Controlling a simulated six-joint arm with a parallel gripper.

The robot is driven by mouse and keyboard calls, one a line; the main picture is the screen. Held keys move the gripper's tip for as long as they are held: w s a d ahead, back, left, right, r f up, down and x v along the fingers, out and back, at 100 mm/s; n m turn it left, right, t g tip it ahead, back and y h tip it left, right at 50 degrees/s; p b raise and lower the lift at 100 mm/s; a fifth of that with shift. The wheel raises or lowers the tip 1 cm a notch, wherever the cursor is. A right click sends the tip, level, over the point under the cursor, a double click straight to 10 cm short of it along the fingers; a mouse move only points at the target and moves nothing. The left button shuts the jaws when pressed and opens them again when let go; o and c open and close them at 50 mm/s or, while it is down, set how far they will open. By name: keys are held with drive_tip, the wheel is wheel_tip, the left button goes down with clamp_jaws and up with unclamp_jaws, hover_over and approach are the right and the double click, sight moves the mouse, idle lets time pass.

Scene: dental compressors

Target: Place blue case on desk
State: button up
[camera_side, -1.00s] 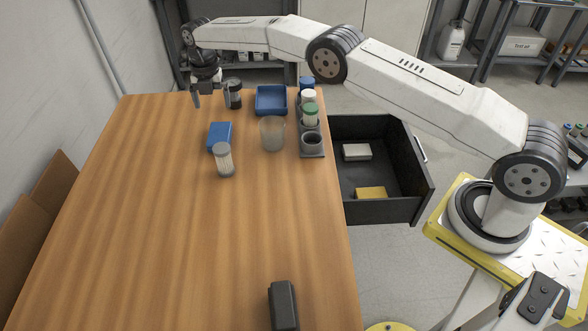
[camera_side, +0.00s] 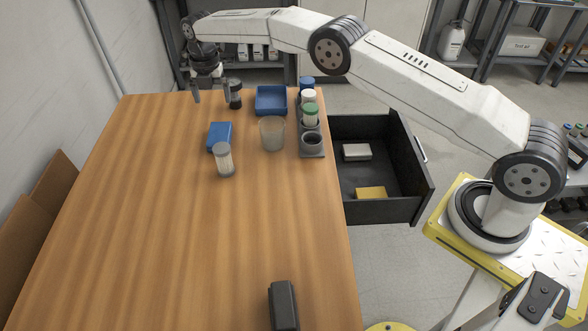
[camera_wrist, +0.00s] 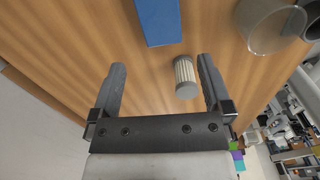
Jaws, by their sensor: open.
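The blue case (camera_side: 219,136), a small blue box, lies on the wooden desk (camera_side: 190,240), left of a clear cup. In the wrist view the blue case (camera_wrist: 158,20) shows at the top edge, partly cut off, beyond my fingertips.
A ribbed filter cylinder (camera_side: 224,160) stands close in front of the case. A dark jar (camera_side: 235,94) is beside my gripper. A blue tray (camera_side: 271,108), the clear cup (camera_side: 272,134) and a rack of bottles (camera_side: 314,153) stand right. An open drawer (camera_side: 385,208) adjoins. The desk's front is mostly clear.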

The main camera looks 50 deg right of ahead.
drive_tip(key=s+d+r+m+t, duration=0.1)
drive_tip(key=s+d+r+m, duration=0.2)
drive_tip(key=s+m, duration=0.4)
drive_tip(key=s+d+r+m+t, duration=0.1)
drive_tip(key=s+d+r+m, duration=0.1)
drive_tip(key=s+m, duration=0.5)
drive_tip(key=s+d+f+m, duration=0.1)
drive_tip(key=s+m, duration=0.5)
drive_tip(key=s, duration=0.5)
drive_tip(key=s+d+m, duration=0.2)
drive_tip(key=s+m, duration=0.4)
drive_tip(key=s, duration=0.5)
drive_tip(key=shift+s+f+t, duration=0.3)
drive_tip(key=shift+s+f, duration=0.05)
drive_tip(key=shift+s, duration=0.05)
